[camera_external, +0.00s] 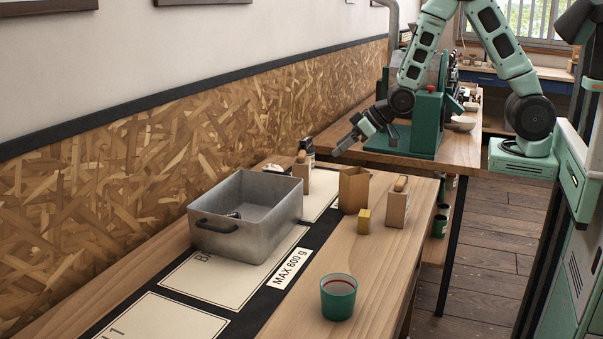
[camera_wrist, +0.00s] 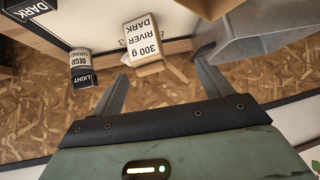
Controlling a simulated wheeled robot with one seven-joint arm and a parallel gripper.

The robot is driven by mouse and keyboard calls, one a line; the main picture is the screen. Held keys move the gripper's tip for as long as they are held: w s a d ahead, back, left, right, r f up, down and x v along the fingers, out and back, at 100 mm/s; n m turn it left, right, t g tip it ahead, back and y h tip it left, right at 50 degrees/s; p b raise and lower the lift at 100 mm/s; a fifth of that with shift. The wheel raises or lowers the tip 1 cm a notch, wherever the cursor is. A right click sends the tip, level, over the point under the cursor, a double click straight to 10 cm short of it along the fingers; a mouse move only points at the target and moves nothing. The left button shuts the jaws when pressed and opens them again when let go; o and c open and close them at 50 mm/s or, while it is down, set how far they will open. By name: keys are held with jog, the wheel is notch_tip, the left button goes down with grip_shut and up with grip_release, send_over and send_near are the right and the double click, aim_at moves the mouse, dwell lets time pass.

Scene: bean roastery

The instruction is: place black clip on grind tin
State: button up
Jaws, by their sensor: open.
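My gripper (camera_external: 352,138) is open and empty, held in the air above the far end of the near bench in the external view. In the wrist view its two fingers (camera_wrist: 163,82) are spread apart with nothing between them. I cannot identify the black clip in either view. A small dark and silvery item (camera_external: 235,214) lies in the grey metal bin, too small to name.
The metal bin (camera_external: 270,232) stands on the bench. Near the bench's far end are an open brown box (camera_external: 354,190), a yellow block (camera_external: 364,221) and a tan box (camera_external: 396,211). A green cup (camera_external: 338,302) stands in front.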

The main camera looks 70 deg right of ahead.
jog(key=s+a+r+n+g, duration=0.1)
jog(key=s+a+g, duration=0.1)
jog(key=s, duration=0.3)
jog(key=s+a+r+n+g, duration=0.1)
jog(key=s+a, duration=0.3)
jog(key=s, duration=0.2)
jog(key=s+a+r+n+g, duration=0.1)
jog(key=s+a+r+g, duration=0.1)
jog(key=s, duration=0.4)
jog(key=shift+s+a+g, duration=0.15)
jog(key=shift+a+g, duration=0.15)
jog(key=shift+a, duration=0.35)
jog(key=s+r+n+g+h, duration=0.1)
jog(key=s+r+n+g, duration=0.1)
jog(key=s, duration=1.2)
jog(key=shift+s+d+r+n+g+h, duration=0.2)
jog(key=shift+s+r+n+g+h, duration=0.15)
jog(key=shift+g, duration=0.45)
